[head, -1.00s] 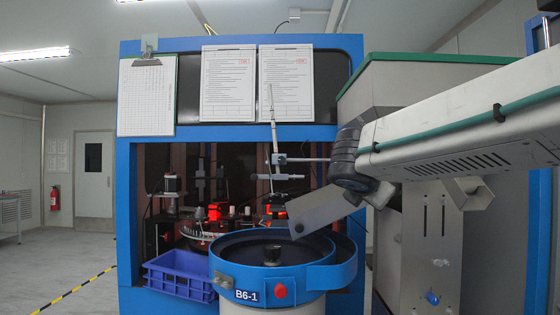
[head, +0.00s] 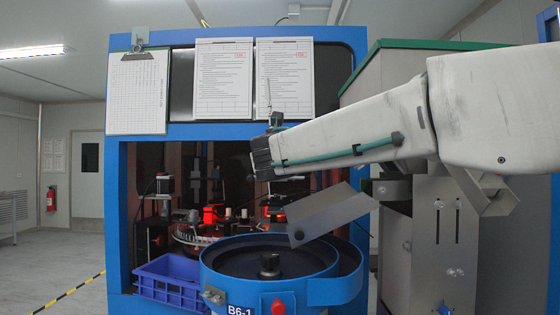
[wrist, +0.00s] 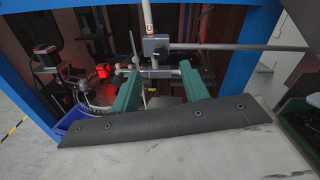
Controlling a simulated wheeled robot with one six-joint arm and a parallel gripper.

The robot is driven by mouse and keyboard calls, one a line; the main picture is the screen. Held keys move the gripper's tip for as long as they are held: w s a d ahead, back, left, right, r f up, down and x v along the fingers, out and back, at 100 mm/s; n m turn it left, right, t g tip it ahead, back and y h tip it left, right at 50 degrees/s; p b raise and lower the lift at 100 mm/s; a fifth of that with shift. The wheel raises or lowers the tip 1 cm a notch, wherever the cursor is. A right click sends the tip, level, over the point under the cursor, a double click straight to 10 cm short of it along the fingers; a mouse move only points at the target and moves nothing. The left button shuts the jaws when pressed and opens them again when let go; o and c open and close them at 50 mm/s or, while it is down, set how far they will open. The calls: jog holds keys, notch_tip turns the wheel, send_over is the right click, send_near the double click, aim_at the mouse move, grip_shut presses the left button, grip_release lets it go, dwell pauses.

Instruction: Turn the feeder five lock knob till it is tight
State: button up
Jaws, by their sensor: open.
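No knob I see is marked as feeder five. A bowl feeder (head: 226,290) labelled B6-1 has a black knob (head: 269,265) at its centre. A blue knob (head: 443,308) sits low on the grey hopper's plate. In the wrist view a grey clamp (wrist: 155,45) holds a vertical rod and a horizontal rod. My gripper (wrist: 160,70) has two green fingers, apart, with nothing seen held between them. The clamp lies beyond the fingertips; I cannot tell the gap. In the head view my arm's dark end hides most of the clamp area, and the fingers are not clear.
A slanted metal chute (head: 328,213) hangs over the bowl. A blue crate (head: 170,282) stands left of it. The blue cabinet frame (head: 118,215) borders the opening, with red-lit machinery inside. The grey hopper (head: 405,80) stands at right behind my arm.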

jog(key=w, duration=0.7)
grip_shut()
